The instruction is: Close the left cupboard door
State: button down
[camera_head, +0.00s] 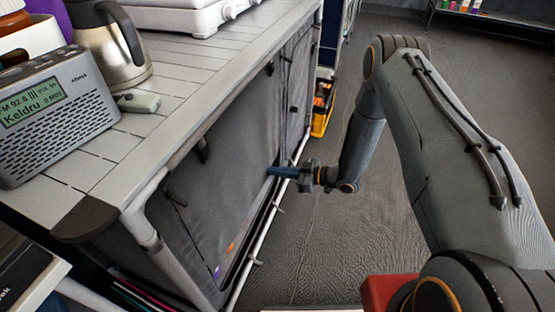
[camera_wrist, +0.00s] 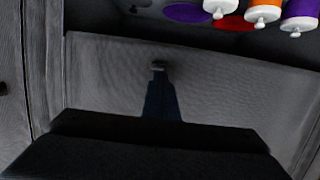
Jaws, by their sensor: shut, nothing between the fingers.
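The left cupboard door (camera_head: 235,150) is a dark grey fabric panel on the front of the white-topped counter, with small dark fittings. My gripper (camera_head: 269,171) is shut and empty, its narrow bluish fingers pointing left at the lower right part of this panel. The fingertips are at or very near the panel; whether they touch cannot be told. In the wrist view a grey panel (camera_wrist: 230,85) fills the middle, with a dark tapered shape in front of it. How far the door stands open is hard to tell.
A radio (camera_head: 55,115) and a metal kettle (camera_head: 108,50) stand on the counter (camera_head: 200,80). A white tube (camera_head: 262,222) runs along the cupboard's foot. A yellow crate (camera_head: 322,108) stands beyond it. Bottles with coloured bodies (camera_wrist: 263,10) show in the wrist view. The floor at right is mostly clear.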

notch_tip(320, 180, down, 20)
jog(key=b, duration=1)
jog(key=p+v, duration=0.2)
jog(key=v, duration=0.8)
jog(key=shift+r, duration=0.25)
